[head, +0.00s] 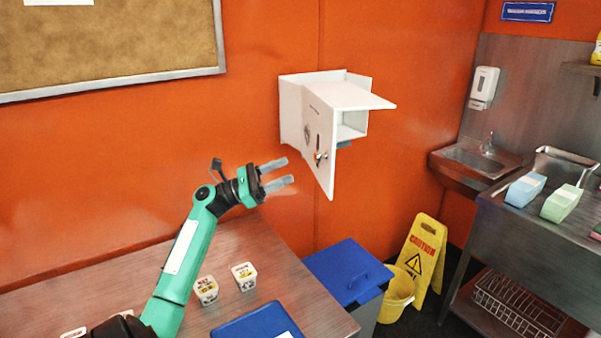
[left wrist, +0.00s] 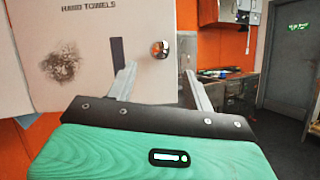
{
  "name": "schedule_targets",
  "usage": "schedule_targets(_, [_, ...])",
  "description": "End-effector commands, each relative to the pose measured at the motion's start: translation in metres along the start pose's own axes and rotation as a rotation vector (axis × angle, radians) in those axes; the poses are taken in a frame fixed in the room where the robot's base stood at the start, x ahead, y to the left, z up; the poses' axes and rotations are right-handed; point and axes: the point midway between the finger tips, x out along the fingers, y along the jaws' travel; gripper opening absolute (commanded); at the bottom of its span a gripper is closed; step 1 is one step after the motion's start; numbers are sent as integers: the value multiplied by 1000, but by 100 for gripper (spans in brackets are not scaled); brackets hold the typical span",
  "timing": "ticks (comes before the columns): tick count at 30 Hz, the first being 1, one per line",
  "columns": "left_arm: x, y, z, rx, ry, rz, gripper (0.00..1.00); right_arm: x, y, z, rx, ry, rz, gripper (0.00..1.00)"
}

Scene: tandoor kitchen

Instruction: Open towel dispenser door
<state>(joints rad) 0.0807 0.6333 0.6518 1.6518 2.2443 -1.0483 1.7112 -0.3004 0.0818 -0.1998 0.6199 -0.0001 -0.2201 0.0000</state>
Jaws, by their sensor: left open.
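The white towel dispenser (head: 355,119) is fixed to the orange wall in the head view. Its door (head: 318,140) stands ajar, swung out from the box, and a gap shows the inside. The door carries a round metal knob (head: 321,157), a dark slot and a grey smudge. In the left wrist view the door (left wrist: 100,50) reads "HAND TOWELS" and its knob (left wrist: 159,49) shows close up. My left gripper (head: 283,173) is open and empty, just left of the door's lower part, apart from it in the head view. My right gripper is not in view.
A steel table (head: 290,290) below holds small tubs (head: 244,276) and a blue tray (head: 257,322). A blue-lidded bin (head: 347,272), a yellow bucket (head: 397,294) and a caution sign (head: 421,255) stand on the floor. Sinks are at the right. Open air surrounds the door's front.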

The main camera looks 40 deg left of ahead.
Motion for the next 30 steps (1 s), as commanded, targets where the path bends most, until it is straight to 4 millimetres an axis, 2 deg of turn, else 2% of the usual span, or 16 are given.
schedule_targets(1, [-13, -1, -4, 0, 1, 2, 52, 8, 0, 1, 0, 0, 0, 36])
schedule_targets(3, [-25, -1, -4, 0, 1, 2, 52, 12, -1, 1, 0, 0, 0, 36])
schedule_targets(9, [-47, 0, -1, 0, 0, 1, 52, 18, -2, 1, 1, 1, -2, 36])
schedule_targets(30, [-50, 0, 0, 0, -1, 0, 52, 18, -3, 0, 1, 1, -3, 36])
